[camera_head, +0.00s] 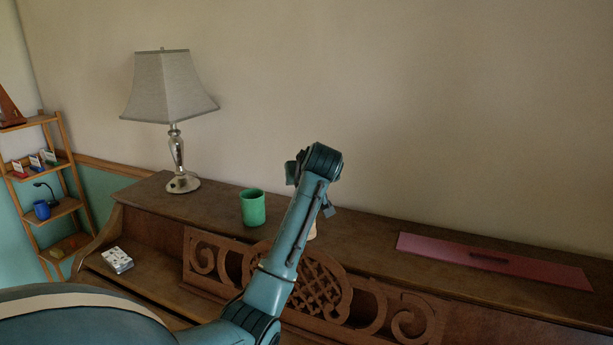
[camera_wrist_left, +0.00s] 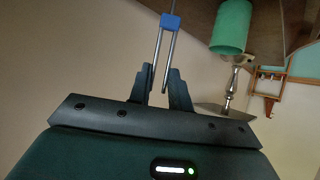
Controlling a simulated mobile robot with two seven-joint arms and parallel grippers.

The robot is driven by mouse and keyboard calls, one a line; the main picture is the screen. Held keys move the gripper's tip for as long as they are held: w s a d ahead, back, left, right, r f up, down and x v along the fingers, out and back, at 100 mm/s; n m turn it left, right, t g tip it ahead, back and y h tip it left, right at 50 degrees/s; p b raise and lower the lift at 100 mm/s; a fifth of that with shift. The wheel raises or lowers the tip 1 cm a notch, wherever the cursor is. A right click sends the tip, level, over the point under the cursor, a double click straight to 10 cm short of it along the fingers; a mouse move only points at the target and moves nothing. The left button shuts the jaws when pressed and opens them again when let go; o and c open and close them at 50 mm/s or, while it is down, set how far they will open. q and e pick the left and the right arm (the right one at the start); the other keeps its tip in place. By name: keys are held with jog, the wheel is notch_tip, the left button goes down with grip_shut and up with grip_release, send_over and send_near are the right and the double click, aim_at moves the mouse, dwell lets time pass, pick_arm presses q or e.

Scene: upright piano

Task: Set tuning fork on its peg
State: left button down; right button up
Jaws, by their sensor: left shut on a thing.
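The tuning fork (camera_wrist_left: 172,47) shows in the left wrist view as two thin metal prongs with a blue block (camera_wrist_left: 170,22) and a stem running to the top edge. My left gripper (camera_wrist_left: 161,82) is shut on the fork at its prong end. The stem points away from the fingers. In the head view my left arm reaches up over the piano top, and its fingers and the fork are hidden behind the wrist. A small cream-coloured thing (camera_head: 312,231) shows partly behind the forearm; I cannot tell what it is. I cannot make out a peg. My right gripper is not in view.
A green cup (camera_head: 253,208) and a lamp (camera_head: 176,120) stand on the piano top (camera_head: 365,243), left of my arm. A red strip (camera_head: 545,270) with a dark bar lies at right. A carved music stand (camera_head: 225,262) is in front. White cards (camera_head: 117,260) lie at lower left.

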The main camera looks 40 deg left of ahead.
pick_arm(q)
jog(key=shift+f, duration=0.55)
jog(key=shift+f+b, duration=0.3)
jog(key=shift+b, duration=0.05)
dwell(0.3)
jog(key=shift+p, duration=0.35)
dwell(0.5)
jog(key=shift+p, duration=0.35)
